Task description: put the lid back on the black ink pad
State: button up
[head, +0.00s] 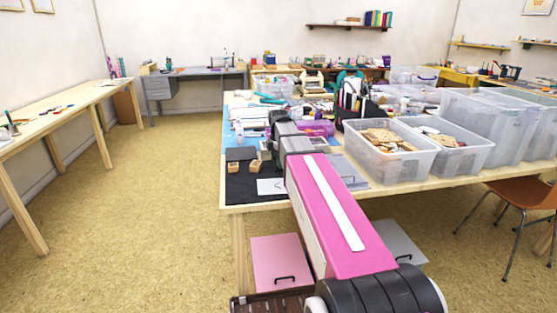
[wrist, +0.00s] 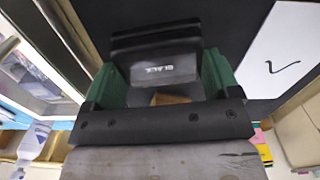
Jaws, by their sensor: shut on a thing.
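In the wrist view my gripper (wrist: 164,72) has its two green fingers on either side of a dark grey lid (wrist: 165,68) and is shut on it. The lid has a pale label that seems to read BLACK, upside down in this view. A black flat piece (wrist: 155,31) shows just beyond the lid; I cannot tell if it is part of it or the pad. In the head view a dark flat pad (head: 241,154), perhaps the black ink pad, lies at the table's left side. My arm hides the held lid there.
Small wooden stamps (head: 233,167) and a marked white sheet (head: 271,186) lie on the black mat (head: 239,193). The sheet also shows in the wrist view (wrist: 285,50). Clear bins (head: 385,165) fill the table's right side. Open floor (head: 165,200) lies to the left.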

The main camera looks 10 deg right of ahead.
jog(key=o, duration=0.8)
jog(key=shift+c, duration=0.2)
jog(key=shift+r, duration=3.5)
grip_shut()
jog(key=shift+f, duration=3)
